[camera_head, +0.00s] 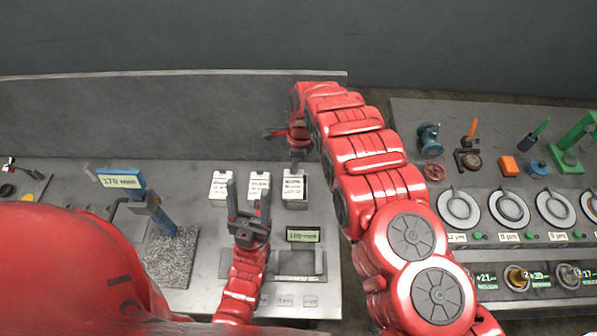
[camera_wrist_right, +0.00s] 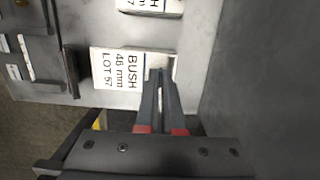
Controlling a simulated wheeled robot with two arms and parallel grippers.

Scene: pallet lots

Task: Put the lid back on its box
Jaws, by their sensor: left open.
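A white box (camera_head: 294,188) with a printed label is the rightmost of three in a row on the bench. In the right wrist view its label (camera_wrist_right: 117,70) reads BUSH 46 mm LOT 57. My right gripper (camera_head: 297,160) points down at its far end. In the wrist view the fingertips (camera_wrist_right: 160,75) lie close together over the box's unlabelled end; whether they grip anything is unclear. I cannot make out a separate lid. My left gripper (camera_head: 248,205) is open and empty, nearer the bench front, left of this box.
Two similar white boxes (camera_head: 221,186) (camera_head: 259,187) stand to the left. A green display (camera_head: 303,235) and grey tray (camera_head: 300,264) lie in front. A blue gauge post (camera_head: 155,211) stands further left. A low wall (camera_head: 150,115) closes the back; another bench (camera_head: 500,180) stands right.

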